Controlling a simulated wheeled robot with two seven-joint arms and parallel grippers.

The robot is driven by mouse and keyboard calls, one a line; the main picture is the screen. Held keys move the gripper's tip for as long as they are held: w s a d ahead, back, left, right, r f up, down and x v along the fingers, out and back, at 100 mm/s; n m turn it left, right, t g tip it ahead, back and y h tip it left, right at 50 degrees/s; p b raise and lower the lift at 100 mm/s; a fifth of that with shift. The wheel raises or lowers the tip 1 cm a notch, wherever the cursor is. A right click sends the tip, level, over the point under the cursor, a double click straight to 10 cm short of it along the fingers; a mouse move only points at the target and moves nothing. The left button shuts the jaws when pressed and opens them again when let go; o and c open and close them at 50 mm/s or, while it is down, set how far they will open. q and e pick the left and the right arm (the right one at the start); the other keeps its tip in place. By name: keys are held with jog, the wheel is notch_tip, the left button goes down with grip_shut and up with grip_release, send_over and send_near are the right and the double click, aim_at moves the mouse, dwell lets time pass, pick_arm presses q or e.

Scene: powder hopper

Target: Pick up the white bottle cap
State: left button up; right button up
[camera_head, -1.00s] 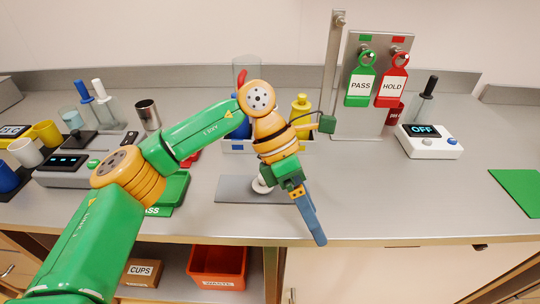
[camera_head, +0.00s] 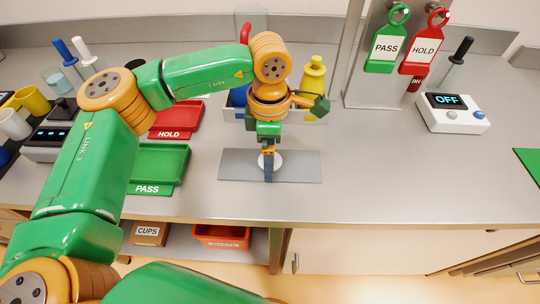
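The white bottle cap (camera_head: 278,160) lies on the grey mat (camera_head: 301,168) near the front of the bench. It shows as a white round shape, partly hidden behind my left gripper. My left gripper (camera_head: 268,172) comes down from above, right at the cap. My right gripper is not in view.
The green PASS tray (camera_head: 160,162) and red HOLD tray (camera_head: 178,118) lie left of the mat. The scale reading OFF (camera_head: 452,113) is at right. The bench right of the mat is clear.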

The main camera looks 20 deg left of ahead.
pick_arm(q)
jog(key=c, duration=1.4)
jog(key=shift+c, duration=0.2)
jog(key=shift+r, duration=0.2)
